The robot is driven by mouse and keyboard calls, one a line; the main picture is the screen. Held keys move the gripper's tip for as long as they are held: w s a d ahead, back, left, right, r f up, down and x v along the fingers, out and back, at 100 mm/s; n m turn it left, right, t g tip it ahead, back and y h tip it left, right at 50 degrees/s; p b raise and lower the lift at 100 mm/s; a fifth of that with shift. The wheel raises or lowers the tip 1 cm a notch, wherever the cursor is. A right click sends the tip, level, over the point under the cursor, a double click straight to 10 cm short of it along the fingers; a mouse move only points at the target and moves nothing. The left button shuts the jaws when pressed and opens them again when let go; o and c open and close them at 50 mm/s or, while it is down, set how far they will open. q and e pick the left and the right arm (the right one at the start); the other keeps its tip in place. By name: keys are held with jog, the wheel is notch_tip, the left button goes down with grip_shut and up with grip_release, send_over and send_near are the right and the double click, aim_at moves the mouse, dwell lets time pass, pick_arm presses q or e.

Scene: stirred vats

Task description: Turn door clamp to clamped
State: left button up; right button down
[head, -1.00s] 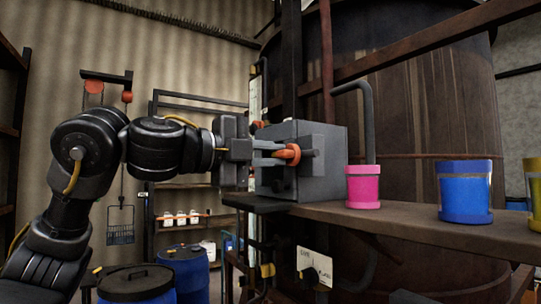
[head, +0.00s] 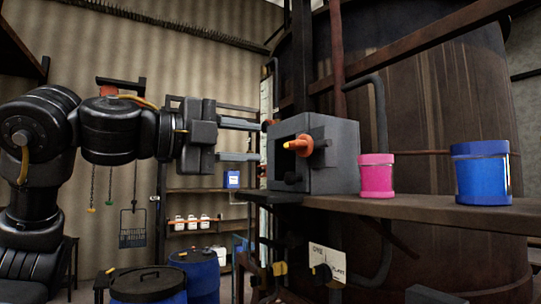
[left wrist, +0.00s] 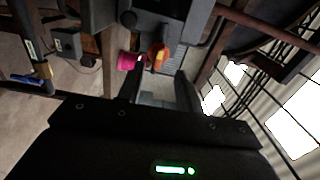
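The door clamp is an orange handle with a yellow tip (head: 301,145) on the front of a grey metal box (head: 335,165). The handle points left and stands out from the box, beside a dark opening. In the left wrist view the orange handle (left wrist: 158,57) lies beyond the fingertips. My left gripper (head: 256,140) is open and empty, its two fingers level, left of the handle and apart from it. The fingers also show in the left wrist view (left wrist: 160,88). My right gripper is in neither view.
The box stands at the left end of a brown shelf (head: 430,208), with a pink jar (head: 377,177) and a blue jar (head: 482,172) to its right. A large rusty vat (head: 440,100) rises behind. Blue drums (head: 198,270) stand below left.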

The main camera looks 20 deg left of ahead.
pick_arm(q)
jog(key=shift+b+v, duration=0.3)
jog(key=shift+v, duration=1.3)
jog(key=shift+d, duration=0.1)
